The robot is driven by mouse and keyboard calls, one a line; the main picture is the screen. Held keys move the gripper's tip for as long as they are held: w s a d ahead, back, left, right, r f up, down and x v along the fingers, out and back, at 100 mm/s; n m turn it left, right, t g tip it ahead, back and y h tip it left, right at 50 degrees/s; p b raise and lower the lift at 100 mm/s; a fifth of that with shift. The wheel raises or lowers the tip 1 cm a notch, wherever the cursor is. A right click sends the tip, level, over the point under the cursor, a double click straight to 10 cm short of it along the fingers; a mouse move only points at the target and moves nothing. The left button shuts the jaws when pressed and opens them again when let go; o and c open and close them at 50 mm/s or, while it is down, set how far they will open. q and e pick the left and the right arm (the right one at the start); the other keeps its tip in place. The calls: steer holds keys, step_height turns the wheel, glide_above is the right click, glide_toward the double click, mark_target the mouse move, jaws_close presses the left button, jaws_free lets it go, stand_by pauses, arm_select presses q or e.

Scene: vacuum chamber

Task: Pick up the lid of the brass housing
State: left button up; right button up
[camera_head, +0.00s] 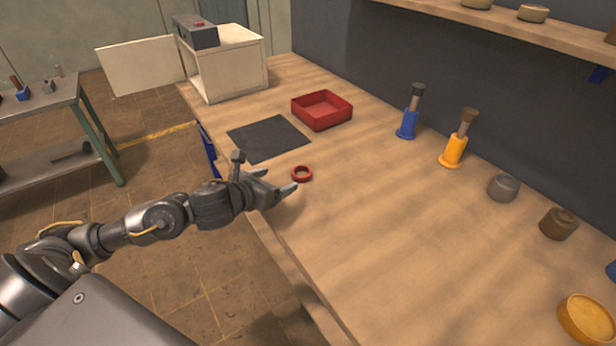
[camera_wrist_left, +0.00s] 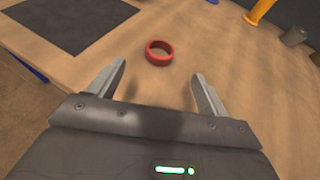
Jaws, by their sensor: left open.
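A brown, brass-like round housing (camera_head: 558,224) stands on the right part of the bench, with a small raised top that looks like its lid. A similar grey round housing (camera_head: 503,187) stands just behind it; it also shows in the left wrist view (camera_wrist_left: 294,36). My left gripper (camera_head: 278,181) is open and empty over the bench's left edge, far from both housings. In the left wrist view its open fingers (camera_wrist_left: 158,78) point towards a red ring (camera_wrist_left: 160,52), which lies on the bench just beyond them. My right gripper is out of view.
A red tray (camera_head: 322,124), a dark mat (camera_head: 268,139) and an open white box (camera_head: 228,75) are towards the back. Blue (camera_head: 408,125) and yellow (camera_head: 453,152) holders stand near the wall. A yellow dish (camera_head: 587,343) is front right. The bench middle is clear.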

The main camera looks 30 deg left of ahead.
mark_target(306, 170)
arm_select(q)
steer(key=shift+w+f, duration=0.3)
steer(key=shift+f, duration=0.2)
steer(key=shift+w, duration=0.2)
steer(key=shift+w+d, duration=0.15)
steer(key=shift+w, duration=0.1)
steer(key=x, duration=0.4)
steer(key=shift+d, duration=0.15)
steer(key=shift+w+f, duration=0.2)
steer(key=shift+w, duration=0.4)
steer(key=p+x, duration=0.1)
steer(key=x, duration=0.2)
steer(key=shift+w+f, duration=0.2)
steer(key=shift+w, duration=0.15)
steer(key=shift+w+d+f, duration=0.1)
steer(key=shift+w+f, duration=0.1)
steer(key=shift+w, duration=0.25)
steer(key=c, duration=1.1)
steer(key=shift+o, duration=0.2)
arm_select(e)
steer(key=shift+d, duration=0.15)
